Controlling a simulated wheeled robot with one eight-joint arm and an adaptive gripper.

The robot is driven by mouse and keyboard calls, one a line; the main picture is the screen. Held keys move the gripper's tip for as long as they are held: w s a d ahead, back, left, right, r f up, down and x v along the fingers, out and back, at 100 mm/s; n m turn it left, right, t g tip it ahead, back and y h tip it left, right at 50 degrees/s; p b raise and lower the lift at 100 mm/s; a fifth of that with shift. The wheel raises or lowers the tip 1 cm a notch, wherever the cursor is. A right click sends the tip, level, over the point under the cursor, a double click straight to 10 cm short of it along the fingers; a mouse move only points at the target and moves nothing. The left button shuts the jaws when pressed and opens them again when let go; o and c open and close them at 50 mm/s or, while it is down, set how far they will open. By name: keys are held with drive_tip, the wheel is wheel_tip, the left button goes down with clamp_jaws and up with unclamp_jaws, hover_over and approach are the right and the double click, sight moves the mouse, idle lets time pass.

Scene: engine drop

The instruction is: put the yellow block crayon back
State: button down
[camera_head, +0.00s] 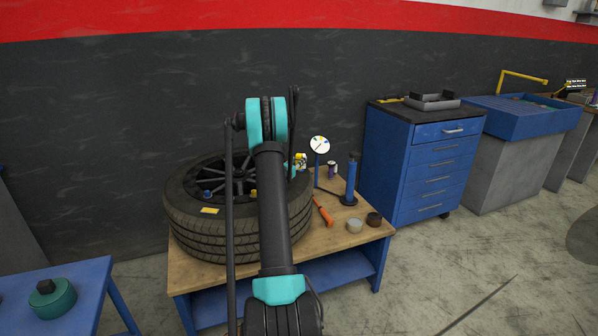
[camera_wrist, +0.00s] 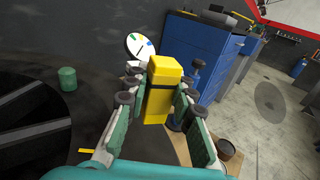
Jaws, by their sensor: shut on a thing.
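The yellow block crayon (camera_wrist: 158,88) is a yellow block with a dark band, seen in the wrist view. My gripper (camera_wrist: 155,105) is shut on it, with a finger on each side. The block stands roughly upright in the picture, and its lower end looks clear of any surface. In the head view my arm hides most of my gripper. A small yellow patch (camera_head: 300,160) shows just right of the arm there; I cannot tell if it is the block. The place where the crayon belongs cannot be made out.
A white disc with coloured marks (camera_head: 320,143), a blue stand (camera_head: 350,180), an orange-handled tool (camera_head: 323,211) and small round pots (camera_head: 355,225) are to the right. A blue drawer cabinet (camera_head: 430,165) stands beyond.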

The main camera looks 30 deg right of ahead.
drive_tip(key=shift+f, duration=2.5)
drive_tip(key=shift+f, duration=0.1)
